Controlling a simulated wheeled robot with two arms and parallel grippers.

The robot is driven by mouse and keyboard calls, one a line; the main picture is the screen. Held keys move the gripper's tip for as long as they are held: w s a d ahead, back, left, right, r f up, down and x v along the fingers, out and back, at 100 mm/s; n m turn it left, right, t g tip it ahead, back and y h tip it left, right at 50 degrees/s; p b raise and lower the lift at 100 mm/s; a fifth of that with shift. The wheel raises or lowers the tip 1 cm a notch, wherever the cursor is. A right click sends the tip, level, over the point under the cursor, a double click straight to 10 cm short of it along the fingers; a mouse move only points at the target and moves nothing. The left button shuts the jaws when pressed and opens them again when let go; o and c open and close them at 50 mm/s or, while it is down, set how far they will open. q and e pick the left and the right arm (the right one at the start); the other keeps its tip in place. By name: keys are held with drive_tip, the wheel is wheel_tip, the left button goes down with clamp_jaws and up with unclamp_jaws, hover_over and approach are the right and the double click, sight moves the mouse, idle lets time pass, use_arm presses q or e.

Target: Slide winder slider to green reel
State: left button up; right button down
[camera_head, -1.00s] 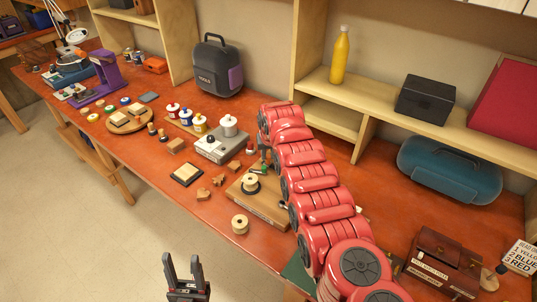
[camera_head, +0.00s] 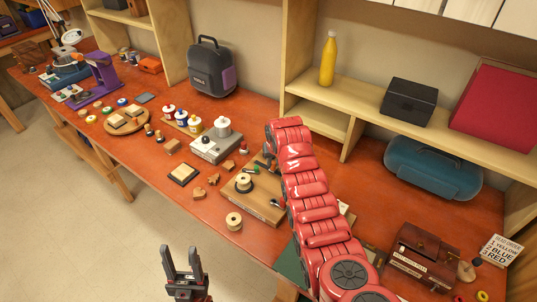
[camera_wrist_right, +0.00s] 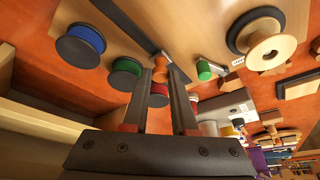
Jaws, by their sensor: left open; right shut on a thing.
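The wooden winder board (camera_head: 264,209) lies on the orange bench and carries a pale spool (camera_head: 243,182). In the right wrist view, a dark rail runs across the board, and the small orange-brown slider knob (camera_wrist_right: 160,68) sits between the fingertips of my right gripper (camera_wrist_right: 160,72), which is shut on it. The green reel (camera_wrist_right: 125,72) is left of the knob, with the blue reel (camera_wrist_right: 80,45) farther left. The red reel (camera_wrist_right: 158,95) shows between the fingers. In the head view my right arm hides these reels. My left gripper (camera_head: 180,262) is open and empty, off the bench's front.
A green-tipped handle (camera_wrist_right: 204,70) is close to my right fingers. A loose pale spool (camera_head: 234,221) stands in front of the board. A grey device (camera_head: 216,147) is behind it. A brown box (camera_head: 422,258) stands at the right. Floor is clear at the left.

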drive_tip(key=shift+s+d, duration=0.25)
drive_tip(key=shift+d, duration=0.2)
drive_tip(key=shift+s+d+r, duration=0.1)
drive_tip(key=shift+s+d, duration=0.05)
drive_tip(key=shift+d, duration=0.1)
drive_tip(key=c, duration=0.7)
unclamp_jaws()
drive_tip(key=shift+a, duration=0.1)
drive_tip(key=shift+s+r, duration=0.15)
drive_tip(key=shift+r, duration=0.05)
drive_tip(key=b+v, duration=0.3)
drive_tip(key=v, duration=0.4)
wheel_tip(320, 180, up, 9)
drive_tip(key=p, duration=1)
hover_over(279, 181)
drive_tip(key=s, duration=0.4)
drive_tip(key=shift+w+d, duration=0.15)
drive_tip(key=shift+d, duration=0.15)
